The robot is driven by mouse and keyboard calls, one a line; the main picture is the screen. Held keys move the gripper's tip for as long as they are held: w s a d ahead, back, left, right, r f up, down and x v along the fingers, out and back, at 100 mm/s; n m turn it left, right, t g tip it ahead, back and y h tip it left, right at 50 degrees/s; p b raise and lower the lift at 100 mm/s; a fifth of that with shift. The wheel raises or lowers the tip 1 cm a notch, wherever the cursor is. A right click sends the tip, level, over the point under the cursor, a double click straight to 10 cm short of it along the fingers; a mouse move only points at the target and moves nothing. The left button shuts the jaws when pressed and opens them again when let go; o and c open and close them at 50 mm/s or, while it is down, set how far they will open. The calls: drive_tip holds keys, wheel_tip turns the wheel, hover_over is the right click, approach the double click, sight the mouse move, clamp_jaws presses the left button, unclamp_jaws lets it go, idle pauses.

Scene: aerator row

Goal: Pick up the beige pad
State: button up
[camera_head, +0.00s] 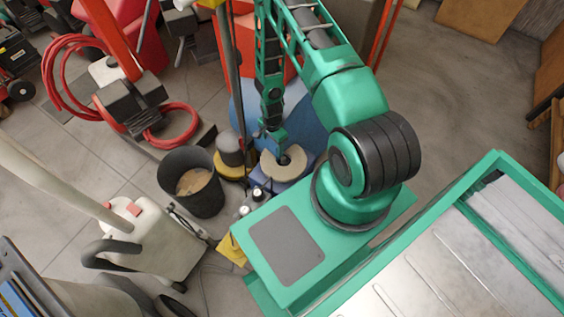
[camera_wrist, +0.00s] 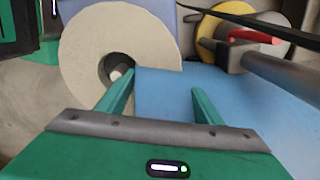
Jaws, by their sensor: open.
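The beige pad (camera_wrist: 90,45) is a flat round disc with a dark centre hole, at the upper left of the wrist view. A small pale piece shows inside the hole. In the head view the pad (camera_head: 290,176) lies just below my gripper (camera_head: 277,147). My gripper (camera_wrist: 163,82) is open in the wrist view, with its two green fingers apart. The left fingertip overlaps the lower right edge of the hole; I cannot tell whether it touches. The right finger shows against a blue surface (camera_wrist: 230,95). Nothing is held between the fingers.
A dark bin (camera_head: 190,200) stands left of the pad. A yellow disc with a dark cylinder (camera_head: 230,148) is close beside the pad. A grey rod (camera_wrist: 280,75) crosses the wrist view at right. Red hose (camera_head: 65,75) lies at upper left. Open floor (camera_head: 455,85) shows at upper right.

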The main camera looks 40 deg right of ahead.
drive_tip(key=shift+f, duration=0.45)
drive_tip(key=c, duration=0.8)
drive_tip(key=shift+c, duration=0.2)
